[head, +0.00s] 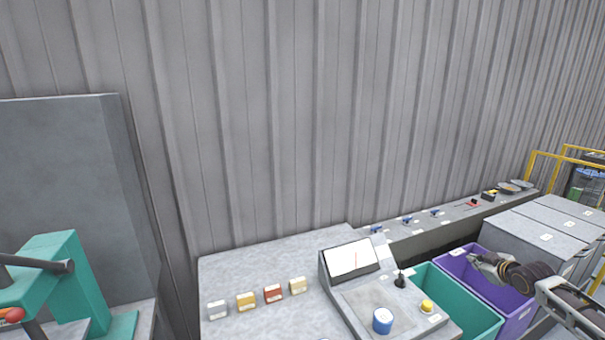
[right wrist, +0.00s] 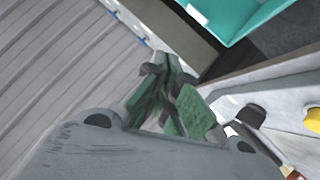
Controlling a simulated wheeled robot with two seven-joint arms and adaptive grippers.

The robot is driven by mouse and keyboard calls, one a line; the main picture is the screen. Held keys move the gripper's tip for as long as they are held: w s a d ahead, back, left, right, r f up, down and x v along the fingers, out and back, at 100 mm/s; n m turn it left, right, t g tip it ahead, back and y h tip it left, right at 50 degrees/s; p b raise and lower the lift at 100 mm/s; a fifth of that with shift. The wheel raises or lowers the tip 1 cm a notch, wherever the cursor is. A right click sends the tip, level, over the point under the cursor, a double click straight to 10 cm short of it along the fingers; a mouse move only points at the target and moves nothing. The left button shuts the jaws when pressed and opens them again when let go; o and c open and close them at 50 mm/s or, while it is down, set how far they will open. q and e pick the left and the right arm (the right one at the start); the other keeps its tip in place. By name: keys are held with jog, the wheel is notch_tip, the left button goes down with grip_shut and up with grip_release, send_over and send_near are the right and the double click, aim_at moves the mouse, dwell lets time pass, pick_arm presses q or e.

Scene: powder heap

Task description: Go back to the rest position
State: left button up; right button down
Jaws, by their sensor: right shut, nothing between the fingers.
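My right gripper (head: 482,262) shows at the right of the head view, in front of the purple bin (head: 448,262). Its arm comes in from the lower right. In the right wrist view my right gripper (right wrist: 168,68) has its green-padded fingers together, with nothing between them. The wall and the teal bin (right wrist: 228,18) show beyond the fingertips there. My left gripper is in neither view.
A console with a screen (head: 351,257), joystick (head: 401,280), blue cylinder (head: 383,321) and yellow button (head: 427,306) stands left of the bins. Several small coloured blocks (head: 272,293) line the bench. A teal machine (head: 68,280) stands at far left. A ribbed wall (head: 300,120) closes the back.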

jog(key=d+f+m+h, duration=0.2)
jog(key=d+f+h, duration=0.1)
jog(key=d+f, duration=0.4)
jog(key=s+d+f, duration=0.3)
jog(key=s+f, duration=0.1)
jog(key=f, duration=0.5)
jog(key=s+a+f+g, duration=0.1)
jog(key=s+a+f, duration=0.1)
jog(key=s+f, duration=0.5)
jog(key=s+a+f+g, duration=0.2)
jog(key=s+f, duration=0.1)
jog(key=f, duration=0.7)
jog(key=s+a+f+g, duration=0.1)
jog(key=s+a+f, duration=0.3)
jog(key=f, duration=0.5)
jog(key=s+a+f+m+g+y, duration=0.1)
jog(key=s+a+f+g, duration=0.1)
jog(key=s+a+f, duration=0.7)
jog(key=s+a+f+g, duration=0.2)
jog(key=s+a+f, duration=0.3)
jog(key=s+f, duration=0.5)
jog(key=s+a+f+g+y, duration=0.1)
jog(key=s+a+f, duration=0.1)
jog(key=s+a, duration=0.8)
jog(key=s+a+f+m+g+y, duration=0.1)
jog(key=s+a+f+g, duration=0.1)
jog(key=s+a, duration=0.7)
jog(key=s+f, duration=0.1)
jog(key=s, duration=0.7)
jog(key=shift+a+y, duration=0.4)
